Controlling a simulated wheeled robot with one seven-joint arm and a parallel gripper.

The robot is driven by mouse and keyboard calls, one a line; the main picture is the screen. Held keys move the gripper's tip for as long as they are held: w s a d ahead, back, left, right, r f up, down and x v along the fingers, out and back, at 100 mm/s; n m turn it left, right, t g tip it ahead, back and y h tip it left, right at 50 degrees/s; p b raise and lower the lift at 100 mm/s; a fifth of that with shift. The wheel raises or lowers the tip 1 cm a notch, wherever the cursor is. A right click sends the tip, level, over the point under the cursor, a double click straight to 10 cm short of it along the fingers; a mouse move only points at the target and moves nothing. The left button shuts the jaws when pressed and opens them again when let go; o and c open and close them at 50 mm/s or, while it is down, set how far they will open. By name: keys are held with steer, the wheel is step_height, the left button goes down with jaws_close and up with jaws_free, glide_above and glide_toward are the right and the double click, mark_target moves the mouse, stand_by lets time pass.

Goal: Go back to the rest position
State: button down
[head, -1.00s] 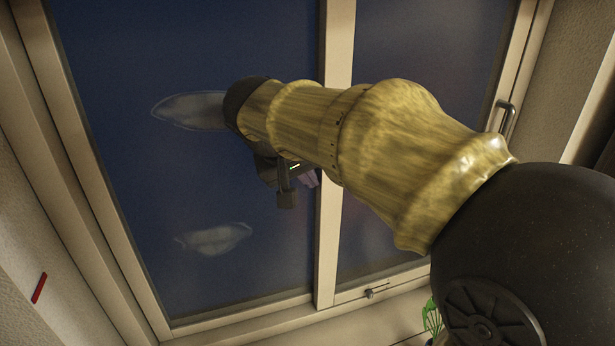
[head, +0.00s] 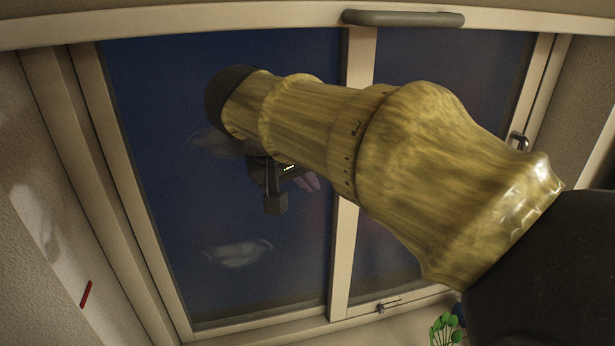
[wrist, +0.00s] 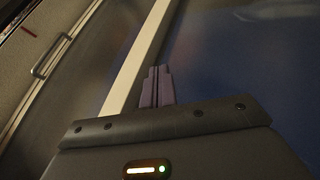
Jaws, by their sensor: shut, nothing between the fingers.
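My gripper (wrist: 157,70) shows in the wrist view with its two fingers together and nothing between them. In the head view my gripper (head: 309,181) is partly hidden behind my yellow arm, which reaches from the lower right toward the window. The gripper appears in front of the window (head: 250,290), close to the upright middle bar (head: 344,255). I cannot tell how far it is from the glass.
A grey handle (head: 403,18) is on the pale bar across the top. Another handle (head: 519,142) is on the right frame, and a small latch (head: 381,307) is at the bottom. A green plant (head: 446,328) stands at the lower right. A red strip (head: 86,294) is on the left wall.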

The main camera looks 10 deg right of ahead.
steer(key=s+d+f+g+y, duration=0.1)
steer(key=s+d+f, duration=0.1)
steer(key=f, duration=0.7)
steer(key=s+d+f+y, duration=0.2)
steer(key=s+d+f, duration=0.1)
steer(key=f, duration=0.6)
steer(key=s+d+f+g+y, duration=0.1)
steer(key=s+f, duration=0.3)
steer(key=f, duration=0.6)
steer(key=shift+d+g+y, duration=0.3)
steer(key=shift+d+y, duration=0.3)
steer(key=shift+d, duration=0.25)
